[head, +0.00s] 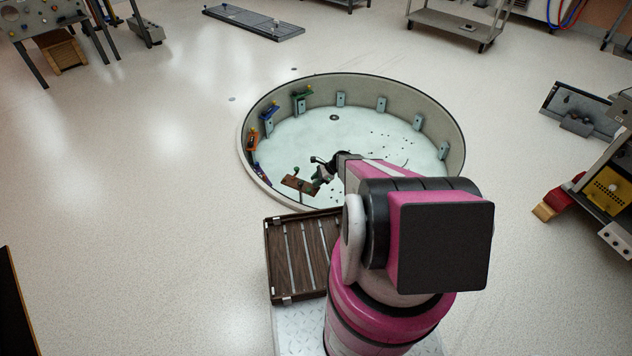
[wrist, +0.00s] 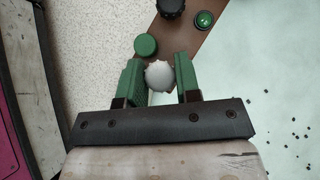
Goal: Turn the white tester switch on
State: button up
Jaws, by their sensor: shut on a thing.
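The tester is a brown board (head: 297,184) low inside the round pit, near its front left wall. It also shows in the wrist view (wrist: 192,42). The white switch (wrist: 159,74) has a rounded pale top and sits near the board's lower end. My gripper (head: 320,174) is down at the board. In the wrist view, its green fingers stand on either side of the white switch, shut on it. A green cap (wrist: 146,45), a black knob (wrist: 171,7) and a green lamp (wrist: 204,19) are just above. The switch's base is hidden, and I cannot tell its setting.
The pit's grey rim (head: 457,118) curves around my gripper. Colored fittings (head: 269,113) and several grey brackets line its wall. Small dark bits lie on the pale pit floor. A slatted wooden tray (head: 295,256) stands in front of the pit.

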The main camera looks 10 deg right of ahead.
jog(key=shift+s+m+t+h, duration=0.15)
jog(key=shift+m+t+h, duration=0.25)
jog(key=shift+m+t, duration=1.65)
jog(key=shift+m, duration=0.45)
jog(key=o, duration=0.9)
jog(key=v, duration=1)
jog(key=shift+d+r, duration=0.25)
jog(key=shift+r, duration=0.1)
jog(key=s+a+r+n+g+h, duration=0.1)
jog(key=s+a+r+n+h, duration=0.1)
jog(key=s+r+n, duration=0.4)
jog(key=s+a+r+n+g+h, duration=0.1)
jog(key=s+a+r+n+h, duration=0.2)
jog(key=r, duration=1.1)
jog(key=s+a+r+n+g+h, duration=0.2)
jog(key=s+r+n, duration=0.7)
jog(key=n, duration=0.5)
jog(key=shift+a+r+h, duration=0.15)
jog(key=shift+r+h, duration=0.15)
jog(key=shift+r, duration=0.2)
jog(key=shift+a+r+h, duration=0.15)
jog(key=shift+r+h, duration=0.15)
jog(key=shift+r, duration=0.2)
